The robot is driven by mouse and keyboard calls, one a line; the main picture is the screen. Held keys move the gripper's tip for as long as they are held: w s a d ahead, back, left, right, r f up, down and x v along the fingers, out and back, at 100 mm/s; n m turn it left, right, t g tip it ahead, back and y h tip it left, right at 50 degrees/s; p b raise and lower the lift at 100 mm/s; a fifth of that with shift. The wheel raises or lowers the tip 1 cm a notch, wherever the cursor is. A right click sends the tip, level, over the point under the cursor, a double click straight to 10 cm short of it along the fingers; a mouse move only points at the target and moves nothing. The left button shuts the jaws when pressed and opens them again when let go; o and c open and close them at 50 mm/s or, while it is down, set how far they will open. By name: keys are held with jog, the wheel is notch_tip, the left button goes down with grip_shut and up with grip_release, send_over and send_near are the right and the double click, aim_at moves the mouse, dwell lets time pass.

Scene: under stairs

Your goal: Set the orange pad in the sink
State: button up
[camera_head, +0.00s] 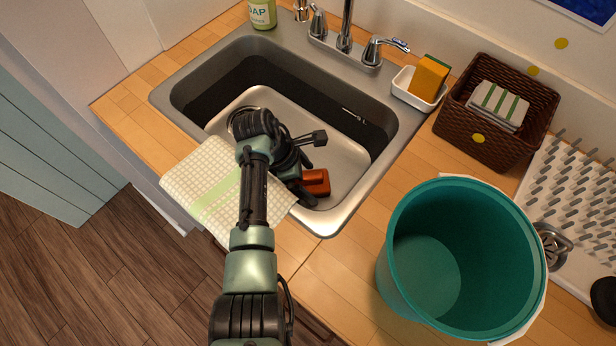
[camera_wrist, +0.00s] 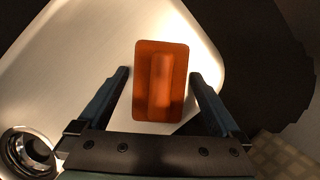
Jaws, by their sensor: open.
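The orange pad (camera_head: 316,182) is in the sink (camera_head: 378,180), near its front right corner. In the wrist view the pad (camera_wrist: 147,60) is a rounded orange-brown rectangle with a raised strip along its middle, on the pale sink floor. My gripper (camera_head: 313,167) is low inside the sink at the pad, and one finger hides part of it in the head view. In the wrist view my gripper's fingers (camera_wrist: 159,76) are open, one on each side of the pad with gaps between. I cannot tell the exact height of the fingers over the sink floor.
A checked towel (camera_head: 200,178) lies at the sink's front edge under my arm. A teal bucket (camera_head: 440,285) stands to the right. A yellow-orange sponge (camera_head: 429,78) sits in a white dish (camera_head: 405,91), beside a brown basket (camera_head: 470,140). The faucet (camera_head: 345,40) is behind the sink.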

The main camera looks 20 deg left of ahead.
jog(key=p+v, duration=0.1)
jog(key=v, duration=1.1)
jog(key=shift+p, duration=0.3)
jog(key=shift+a+r, duration=0.1)
jog(key=shift+r, duration=0.1)
